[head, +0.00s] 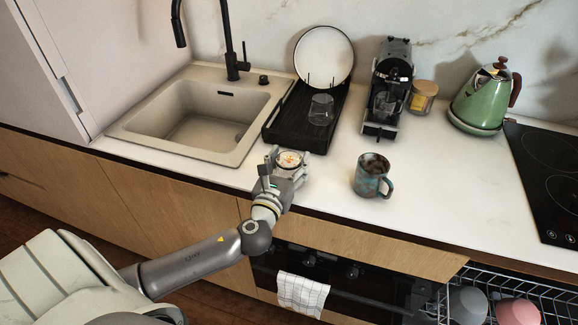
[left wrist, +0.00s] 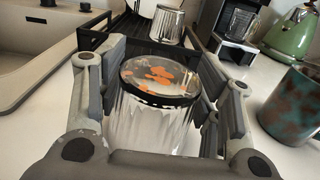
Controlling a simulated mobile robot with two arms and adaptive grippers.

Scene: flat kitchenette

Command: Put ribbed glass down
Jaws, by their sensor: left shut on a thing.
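My left gripper (head: 281,165) is shut on a clear ribbed glass (head: 290,159) at the front edge of the counter, just in front of the black dish rack. My right gripper is not in view.
Another clear glass (head: 321,109) and a white plate (head: 324,55) are in the dish rack (head: 283,128). The sink (head: 128,126) lies left. A blue-brown mug (head: 371,176) stands to the right. Bare counter (head: 445,180) lies beyond the mug, before the black hob (head: 548,190).

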